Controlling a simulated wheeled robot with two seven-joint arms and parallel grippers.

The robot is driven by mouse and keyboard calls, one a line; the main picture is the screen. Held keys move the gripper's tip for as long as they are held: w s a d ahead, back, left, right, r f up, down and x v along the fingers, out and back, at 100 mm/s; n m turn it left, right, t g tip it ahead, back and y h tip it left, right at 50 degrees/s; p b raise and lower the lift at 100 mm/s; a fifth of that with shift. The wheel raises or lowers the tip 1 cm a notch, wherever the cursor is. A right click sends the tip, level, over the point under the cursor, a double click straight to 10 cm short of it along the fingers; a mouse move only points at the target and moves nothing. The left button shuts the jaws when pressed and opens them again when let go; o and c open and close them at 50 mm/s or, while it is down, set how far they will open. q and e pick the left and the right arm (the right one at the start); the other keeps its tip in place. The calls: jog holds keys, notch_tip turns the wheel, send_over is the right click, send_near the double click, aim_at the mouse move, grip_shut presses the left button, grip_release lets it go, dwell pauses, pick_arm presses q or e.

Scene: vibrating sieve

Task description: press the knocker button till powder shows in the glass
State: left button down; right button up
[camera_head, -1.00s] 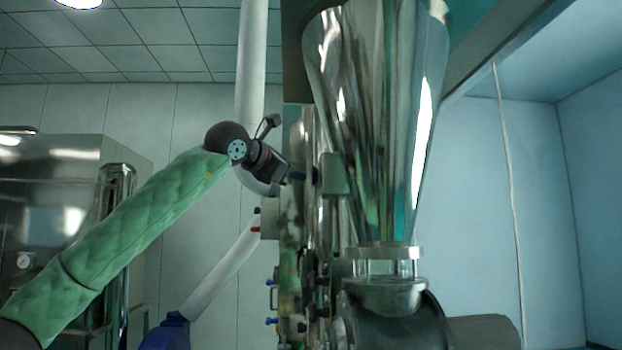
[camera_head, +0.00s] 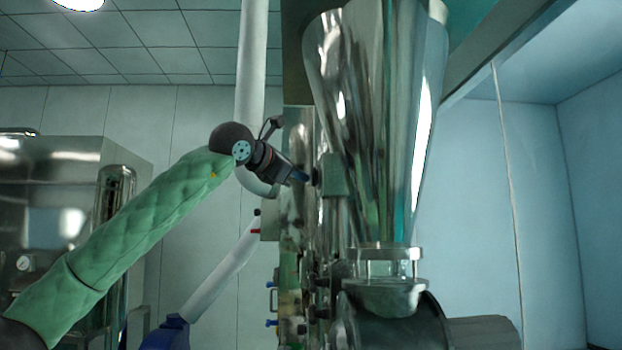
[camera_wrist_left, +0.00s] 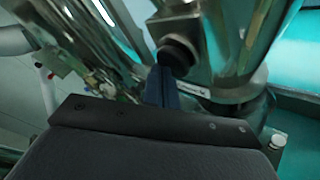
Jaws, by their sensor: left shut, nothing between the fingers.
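The knocker button (camera_wrist_left: 178,52) is a black round knob on a grey metal block in the left wrist view. In the head view the button (camera_head: 316,176) is a small dark spot beside the grey-green knocker block (camera_head: 334,175) on the steel hopper (camera_head: 375,110). My left gripper (camera_head: 303,177) is shut and empty, its dark blue fingertips right at the button. In the left wrist view the fingertips (camera_wrist_left: 162,75) overlap the button's lower edge; I cannot tell if they touch. The sight glass (camera_head: 386,268) below the hopper looks clear, with no powder that I can make out. My right gripper is out of view.
Valves and fittings (camera_head: 272,300) line the machine's left side below my gripper. A white pipe (camera_head: 251,80) runs vertically behind my left wrist. A steel cabinet (camera_head: 50,190) stands at the left. Open space lies between cabinet and machine.

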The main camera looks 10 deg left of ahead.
pick_arm(q)
jog(key=shift+w+d, duration=0.15)
jog(key=shift+d, duration=0.55)
dwell(0.8)
jog(key=shift+a, duration=0.15)
jog(key=shift+s+a+b, duration=0.15)
jog(key=shift+a+b, duration=0.15)
jog(key=shift+a, duration=0.2)
jog(key=shift+s+a+b, duration=0.15)
jog(key=shift+a+b, duration=0.1)
jog(key=shift+a, duration=0.25)
jog(key=shift+a, duration=0.1)
jog(key=shift+s+a+b, duration=0.2)
jog(key=shift+s+a, duration=0.05)
jog(key=shift+a, duration=0.55)
jog(key=shift+s+a+b, duration=0.2)
jog(key=shift+a, duration=0.55)
jog(key=shift+s+a+b, duration=0.2)
jog(key=shift+s+a, duration=0.05)
jog(key=shift+a, duration=0.55)
